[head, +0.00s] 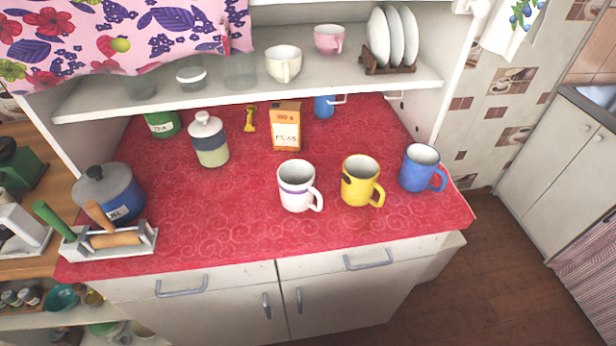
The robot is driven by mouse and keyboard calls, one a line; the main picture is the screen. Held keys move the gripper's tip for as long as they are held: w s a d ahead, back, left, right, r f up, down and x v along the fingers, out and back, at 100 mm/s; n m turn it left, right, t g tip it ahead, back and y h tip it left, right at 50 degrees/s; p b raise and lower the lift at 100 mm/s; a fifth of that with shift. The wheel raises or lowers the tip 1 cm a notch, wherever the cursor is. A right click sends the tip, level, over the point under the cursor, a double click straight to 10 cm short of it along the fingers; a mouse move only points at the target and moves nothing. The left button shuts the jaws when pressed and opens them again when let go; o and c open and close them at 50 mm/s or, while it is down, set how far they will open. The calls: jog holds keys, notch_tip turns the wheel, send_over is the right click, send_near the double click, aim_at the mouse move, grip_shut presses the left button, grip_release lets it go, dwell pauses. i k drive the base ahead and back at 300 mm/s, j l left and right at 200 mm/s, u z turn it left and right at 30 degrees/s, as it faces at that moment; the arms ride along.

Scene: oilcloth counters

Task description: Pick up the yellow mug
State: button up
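The yellow mug (358,182) stands upright on the red patterned oilcloth counter (240,220), right of centre. Its handle points to the lower right, and a dark mark shows on its left side. A white mug (294,190) with a purple band stands close on its left. A blue mug (417,168) stands on its right, a little farther back. My gripper does not show in the head view.
An orange peas box (285,127), a lidded jar (209,140) and a green tin (162,124) stand behind. A shelf (260,91) with cups and plates overhangs the back. A utensil holder (105,243) and blue pot (112,193) stand left. The front middle is clear.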

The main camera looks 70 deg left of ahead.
aim_at(360, 175)
jog(key=u, duration=1.95)
